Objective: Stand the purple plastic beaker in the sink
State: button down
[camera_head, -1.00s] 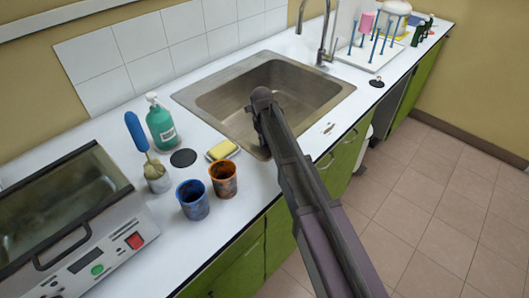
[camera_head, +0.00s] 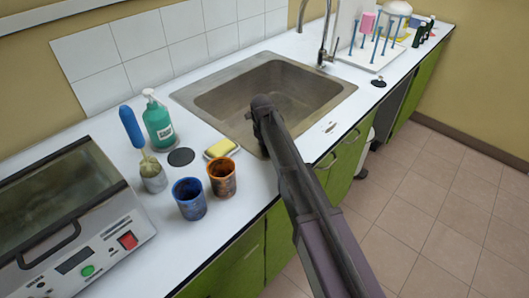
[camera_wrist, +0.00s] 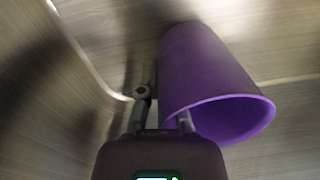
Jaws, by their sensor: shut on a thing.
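The purple plastic beaker (camera_wrist: 206,75) fills the middle right of the wrist view, its open mouth toward the lower right of the picture. My gripper (camera_wrist: 164,120) is shut on its wall near the rim; one finger shows at the mouth and the other on the left outside. The metal sink (camera_head: 222,97) is set in the counter, and its basin walls surround the beaker in the wrist view. My arm hides the beaker and gripper in the head view. I cannot tell whether the beaker's base touches the basin floor.
Left of the sink stand a blue cup (camera_head: 190,200), an orange cup (camera_head: 222,178), a yellow sponge (camera_head: 220,148), a green bottle (camera_head: 158,122) and a brush in a pot (camera_head: 153,176). A tap (camera_head: 325,45) and a drying rack (camera_head: 368,58) are behind and right.

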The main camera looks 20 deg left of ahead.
jog(key=shift+f, duration=0.35)
jog(key=c, duration=0.8)
grip_release()
notch_tip(320, 180, up, 12)
jog(key=p, duration=1.2)
jog(key=shift+a, duration=0.15)
jog(key=shift+s, duration=0.1)
jog(key=shift+r, duration=0.1)
